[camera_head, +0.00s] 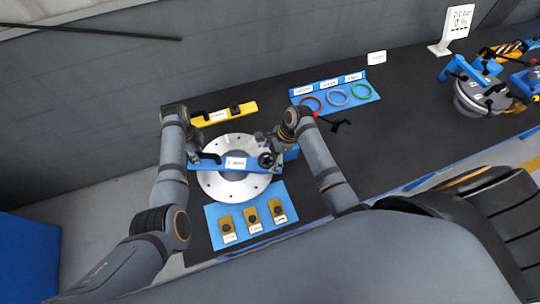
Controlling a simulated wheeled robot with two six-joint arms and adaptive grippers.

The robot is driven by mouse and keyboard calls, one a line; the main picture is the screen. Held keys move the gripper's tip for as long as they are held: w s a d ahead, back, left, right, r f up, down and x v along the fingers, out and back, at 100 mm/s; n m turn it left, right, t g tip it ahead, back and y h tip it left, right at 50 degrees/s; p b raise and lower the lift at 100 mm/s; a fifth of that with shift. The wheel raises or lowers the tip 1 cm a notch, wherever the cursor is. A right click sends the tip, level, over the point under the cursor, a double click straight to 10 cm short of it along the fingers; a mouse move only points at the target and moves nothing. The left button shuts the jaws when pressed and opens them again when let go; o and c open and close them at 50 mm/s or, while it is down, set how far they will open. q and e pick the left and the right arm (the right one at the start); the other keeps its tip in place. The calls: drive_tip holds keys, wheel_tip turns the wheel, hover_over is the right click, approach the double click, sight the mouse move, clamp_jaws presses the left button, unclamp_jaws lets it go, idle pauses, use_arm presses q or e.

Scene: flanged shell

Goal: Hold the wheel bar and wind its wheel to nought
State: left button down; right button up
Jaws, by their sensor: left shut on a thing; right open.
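The wheel bar looks to be the blue bar (213,161) with a white label, lying across the round silver flange (226,188). A small dark wheel (266,160) sits near the bar's right end. My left gripper (196,160) is shut on the bar near its left end. My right gripper (274,148) is open, close above or beside the wheel. I cannot tell whether it touches the wheel, and the wheel's reading is too small to make out.
A yellow bar (223,115) with black grips lies behind the flange. A blue ring tray (318,104) holds three coloured rings. A blue mat (213,212) in front carries three yellow blocks. A display (457,22) and a clamped vessel (467,102) stand at right.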

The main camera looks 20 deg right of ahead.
drive_tip(key=c, duration=1.1)
drive_tip(key=shift+c, duration=0.2)
drive_tip(key=shift+w+n, duration=0.1)
drive_tip(key=shift+n, duration=0.3)
drive_tip(key=n+g, duration=0.1)
drive_tip(key=n, duration=0.1)
drive_tip(key=n+g, duration=0.1)
drive_tip(key=n, duration=0.1)
drive_tip(key=shift+w+n, duration=0.2)
drive_tip(key=shift+n, duration=0.1)
drive_tip(key=n+g, duration=0.1)
drive_tip(key=n, duration=0.1)
drive_tip(key=n+g+h, duration=0.1)
drive_tip(key=n, duration=0.2)
drive_tip(key=shift+w+a, duration=0.15)
drive_tip(key=shift+w, duration=0.05)
drive_tip(key=shift+n, duration=0.3)
